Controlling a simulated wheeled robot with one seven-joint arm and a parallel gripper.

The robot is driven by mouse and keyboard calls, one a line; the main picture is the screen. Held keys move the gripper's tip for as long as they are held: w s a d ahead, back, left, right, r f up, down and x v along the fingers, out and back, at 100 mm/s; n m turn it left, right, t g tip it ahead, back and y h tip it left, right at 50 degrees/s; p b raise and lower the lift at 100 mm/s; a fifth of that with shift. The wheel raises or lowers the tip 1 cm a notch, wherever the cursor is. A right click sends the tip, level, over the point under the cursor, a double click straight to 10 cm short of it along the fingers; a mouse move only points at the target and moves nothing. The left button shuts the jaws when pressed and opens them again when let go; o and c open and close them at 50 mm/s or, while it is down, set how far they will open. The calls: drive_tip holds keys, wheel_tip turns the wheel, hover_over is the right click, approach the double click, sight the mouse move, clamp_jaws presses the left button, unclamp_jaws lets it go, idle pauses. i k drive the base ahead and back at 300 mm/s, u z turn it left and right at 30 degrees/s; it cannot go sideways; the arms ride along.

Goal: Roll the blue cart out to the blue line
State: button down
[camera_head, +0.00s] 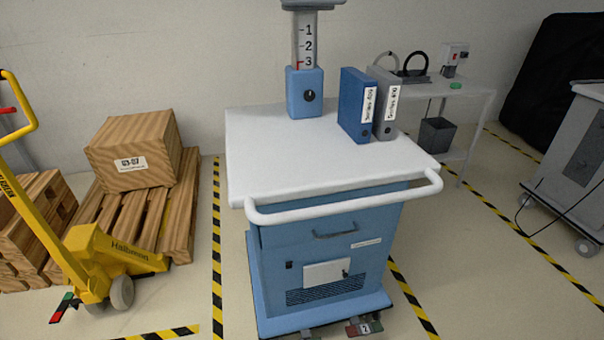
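The blue cart (330,240) stands upright on the floor in the middle of the head view, with a white top (270,160) and a white push handle (345,203) along its near edge. Its front has a drawer with a grey pull (336,231) and a white latch plate (326,272). A blue binder (356,105) and a grey binder (386,108) stand on the top, by a column marked with numbers (306,60). A pedal marked 2 (365,328) shows at the cart's foot. No blue line shows. My gripper is not in view.
Yellow-black floor tape (217,240) runs along both sides of the cart. A yellow pallet truck (90,255) and pallets with a wooden crate (135,150) stand at left. A grey cart (570,160) with a trailing cable and a white side table (470,92) stand at right.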

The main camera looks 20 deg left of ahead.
sight(292, 160)
drive_tip(key=z, duration=0.15)
drive_tip(key=k, duration=0.95)
drive_tip(key=u, duration=0.7)
drive_tip(key=i, duration=1)
